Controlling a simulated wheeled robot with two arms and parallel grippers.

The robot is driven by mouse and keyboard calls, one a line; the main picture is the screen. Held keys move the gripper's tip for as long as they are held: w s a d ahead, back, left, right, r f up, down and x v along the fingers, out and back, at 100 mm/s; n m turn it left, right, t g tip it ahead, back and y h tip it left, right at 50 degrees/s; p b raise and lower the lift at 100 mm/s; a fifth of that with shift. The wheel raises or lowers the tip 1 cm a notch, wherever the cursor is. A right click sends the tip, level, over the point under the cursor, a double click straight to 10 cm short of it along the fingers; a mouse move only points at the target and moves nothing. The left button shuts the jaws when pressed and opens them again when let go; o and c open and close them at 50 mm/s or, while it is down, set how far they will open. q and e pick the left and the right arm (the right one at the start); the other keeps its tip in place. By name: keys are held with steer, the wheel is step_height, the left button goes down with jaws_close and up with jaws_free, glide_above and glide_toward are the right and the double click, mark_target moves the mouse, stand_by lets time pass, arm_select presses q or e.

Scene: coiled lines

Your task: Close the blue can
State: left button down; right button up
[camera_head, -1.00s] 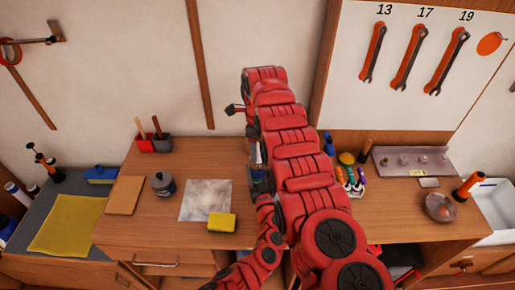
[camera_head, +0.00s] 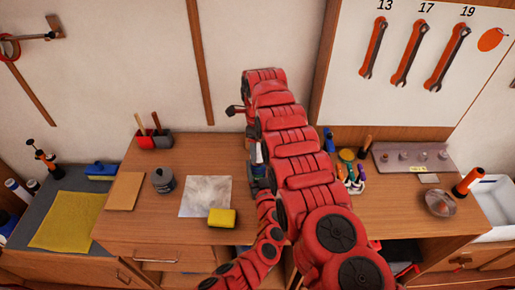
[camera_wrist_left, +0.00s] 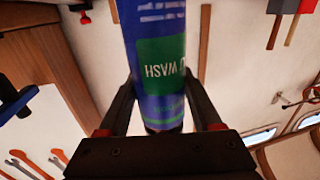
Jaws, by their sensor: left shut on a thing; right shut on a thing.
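The blue can shows large in the left wrist view (camera_wrist_left: 160,60), with a green label that reads WASH upside down in that picture. My left gripper (camera_wrist_left: 162,110) is shut around it, a finger on each side. In the head view the left gripper (camera_head: 260,183) and the can are small and mostly hidden beside my right arm. My right arm reaches up and bends over at the top. Its gripper (camera_head: 250,132) is shut just above the can area. What it holds is too small and hidden to make out. I cannot tell whether the can is capped.
The wooden bench holds a yellow sponge (camera_head: 222,217), a grey sheet (camera_head: 204,196), a dark lidded pot (camera_head: 163,181) and brush cups (camera_head: 153,141). Several screwdrivers (camera_head: 352,182) and a glass bowl (camera_head: 440,202) stand right of my arm. Wrenches (camera_head: 412,55) hang on the wall.

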steer(key=shift+f, duration=0.55)
steer(key=o, duration=1.4)
steer(key=shift+r, duration=0.1)
step_height(320, 180, up, 7)
steer(key=shift+r, duration=0.1)
arm_select(q)
jaws_free()
steer(key=shift+s, duration=0.1)
steer(key=shift+s+d, duration=0.15)
steer(key=shift+s, duration=0.4)
arm_select(e)
step_height(320, 180, down, 6)
steer(key=b, duration=0.6)
steer(key=shift+f, duration=0.2)
arm_select(q)
steer(key=s+d, duration=0.3)
steer(key=s, duration=1.2)
steer(key=shift+s+b, duration=0.3)
steer(key=shift+s, duration=0.1)
arm_select(e)
steer(key=shift+f, duration=0.1)
